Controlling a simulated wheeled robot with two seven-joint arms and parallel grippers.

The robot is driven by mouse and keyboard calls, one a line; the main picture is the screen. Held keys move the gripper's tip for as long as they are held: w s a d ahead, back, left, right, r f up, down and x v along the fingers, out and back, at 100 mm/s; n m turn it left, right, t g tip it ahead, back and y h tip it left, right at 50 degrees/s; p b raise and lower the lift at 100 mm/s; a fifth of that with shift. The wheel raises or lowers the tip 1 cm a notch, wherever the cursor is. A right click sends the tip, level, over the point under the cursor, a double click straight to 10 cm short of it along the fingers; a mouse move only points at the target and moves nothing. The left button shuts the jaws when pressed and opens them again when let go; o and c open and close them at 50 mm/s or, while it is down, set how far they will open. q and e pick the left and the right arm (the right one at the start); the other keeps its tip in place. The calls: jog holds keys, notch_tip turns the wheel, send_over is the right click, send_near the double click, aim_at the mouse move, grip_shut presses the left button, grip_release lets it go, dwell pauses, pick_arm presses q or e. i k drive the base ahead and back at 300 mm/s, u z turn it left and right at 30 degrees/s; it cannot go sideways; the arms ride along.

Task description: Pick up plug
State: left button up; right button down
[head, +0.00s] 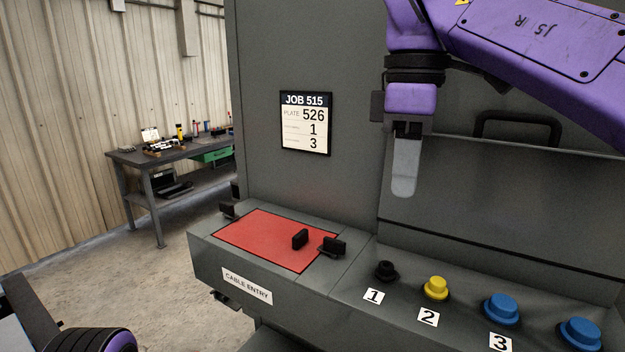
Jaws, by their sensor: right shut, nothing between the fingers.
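Several plugs stand in a row on the grey ledge (345,288) of the enclosure. A small black plug (386,270) is behind label 1, a yellow plug (436,287) behind label 2, and a blue plug (501,308) behind label 3. Another blue plug (580,334) is at the lower right, its label out of frame. My right gripper (404,180) points down above and behind the black plug, in front of the enclosure's back panel. Its fingers are together and empty, clear of every plug. My left gripper is not in view.
A red plate (262,238) with black handles lies on the ledge, left of the plugs, above a "CABLE ENTRY" label (247,286). A job card (306,123) reads JOB 515, plate 526, 1, 3. A workbench (170,150) stands far left; open floor lies before it.

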aim_at(501, 307)
jog(key=k, duration=1.35)
